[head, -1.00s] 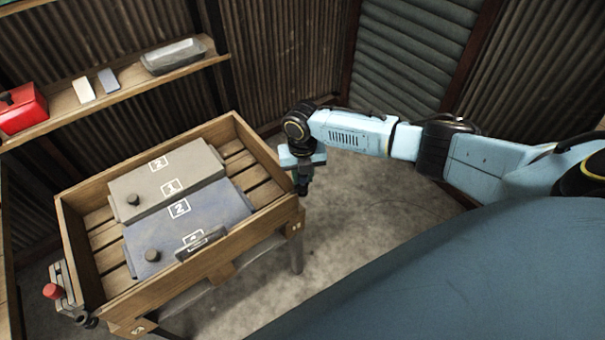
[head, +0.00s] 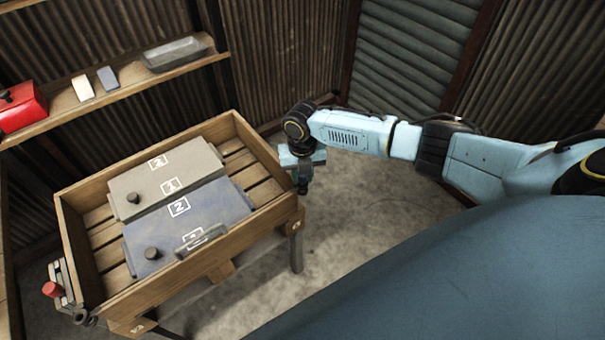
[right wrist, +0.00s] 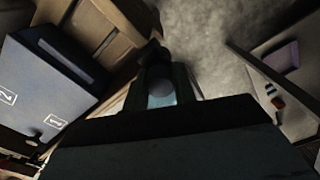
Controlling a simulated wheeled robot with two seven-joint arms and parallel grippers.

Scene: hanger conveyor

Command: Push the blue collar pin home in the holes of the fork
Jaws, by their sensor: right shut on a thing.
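My right gripper (head: 303,188) points down just off the right corner of a wooden crate. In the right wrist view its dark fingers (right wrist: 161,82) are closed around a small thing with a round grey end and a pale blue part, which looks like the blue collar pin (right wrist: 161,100). Most of the pin is hidden by the fingers, and in the head view it cannot be made out. I cannot make out the fork or its holes in either view. My left gripper is not in view.
The slatted wooden crate (head: 262,213) holds a grey box (head: 185,172) and a blue box (head: 215,213). A red knob (head: 53,290) sits on a bracket at the crate's left end. A shelf (head: 120,95) with a red box (head: 20,108) runs behind. Bare floor lies right of the crate.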

